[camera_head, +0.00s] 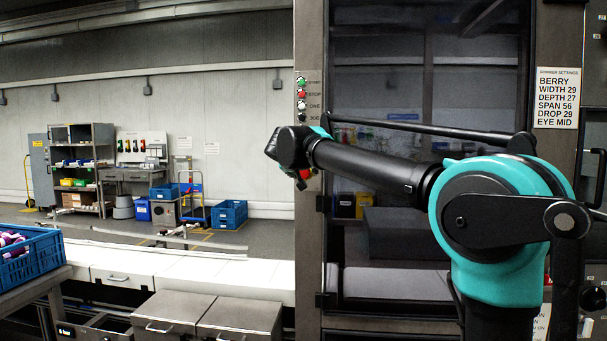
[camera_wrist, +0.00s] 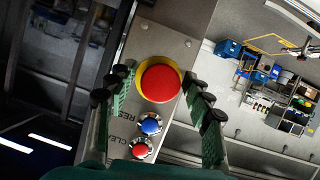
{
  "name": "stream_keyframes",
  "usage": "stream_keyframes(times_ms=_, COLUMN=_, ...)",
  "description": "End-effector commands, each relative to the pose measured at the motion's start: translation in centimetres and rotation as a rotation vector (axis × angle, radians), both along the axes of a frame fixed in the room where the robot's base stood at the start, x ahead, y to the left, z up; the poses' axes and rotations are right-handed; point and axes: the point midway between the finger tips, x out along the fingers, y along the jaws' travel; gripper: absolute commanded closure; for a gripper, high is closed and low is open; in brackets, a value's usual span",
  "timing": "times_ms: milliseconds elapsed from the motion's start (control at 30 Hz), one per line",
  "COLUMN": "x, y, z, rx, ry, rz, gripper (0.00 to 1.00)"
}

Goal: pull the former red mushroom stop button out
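The red mushroom stop button (camera_wrist: 159,83) is a large round red cap on a yellow ring, set on a grey panel (camera_wrist: 170,42), in the wrist view. My gripper (camera_wrist: 156,76) is open, with one finger on either side of the cap. A gap shows between the cap and the left finger; the right finger is closer, and I cannot tell if it touches. In the head view a bit of the red button (camera_head: 305,173) shows below my wrist, and my fingers are mostly hidden there.
A blue button (camera_wrist: 150,124) marked RESET and a smaller red button (camera_wrist: 141,148) marked CLEAR sit beside the mushroom button. A column of small buttons (camera_head: 302,93) is on the machine frame above. A settings sign (camera_head: 557,97) hangs right. A blue crate (camera_head: 30,255) stands left.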

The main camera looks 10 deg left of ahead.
Motion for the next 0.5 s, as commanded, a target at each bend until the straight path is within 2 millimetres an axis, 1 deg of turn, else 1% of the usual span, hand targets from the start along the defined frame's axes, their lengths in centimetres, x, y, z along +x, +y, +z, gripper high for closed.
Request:
stream_keyframes(times_ms=33, x=-0.01, y=0.01, z=0.00, rx=0.000, ry=0.000, rz=0.000, gripper=0.58)
stream_keyframes(times_ms=67, x=-0.02, y=0.01, z=0.01, rx=0.000, ry=0.000, rz=0.000, gripper=0.62)
stream_keyframes(times_ms=367, x=-0.03, y=0.01, z=0.01, rx=0.000, ry=0.000, rz=0.000, gripper=0.99)
stream_keyframes(times_ms=500, x=-0.03, y=0.00, z=0.01, rx=0.000, ry=0.000, rz=0.000, gripper=1.00)
